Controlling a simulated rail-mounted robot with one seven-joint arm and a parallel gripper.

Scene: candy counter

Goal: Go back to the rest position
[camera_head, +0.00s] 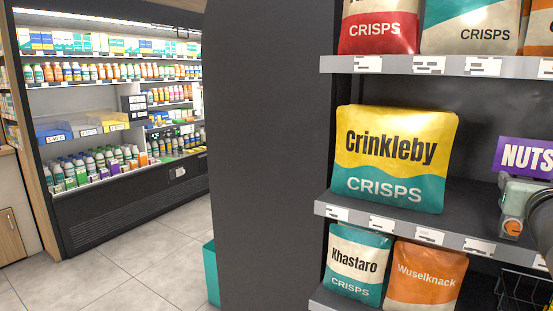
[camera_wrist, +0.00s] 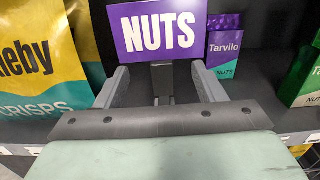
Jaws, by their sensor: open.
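My gripper (camera_wrist: 160,78) shows in the wrist view with its two grey fingers spread apart, one on each side. I see nothing held between them. The fingers reach toward the shelf, below a purple NUTS sign (camera_wrist: 154,31) on a dark stand. The sign also shows in the head view (camera_head: 525,157). Part of my arm is at the right edge of the head view, in front of the middle shelf; the fingers are not clear there.
A yellow and teal Crinkleby bag (camera_head: 392,160) stands upright on the middle shelf (camera_head: 400,232), left of my arm. A purple Tarvilo box (camera_wrist: 224,47) and a green box (camera_wrist: 302,78) stand right of the sign. Open tiled floor (camera_head: 130,270) lies at left.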

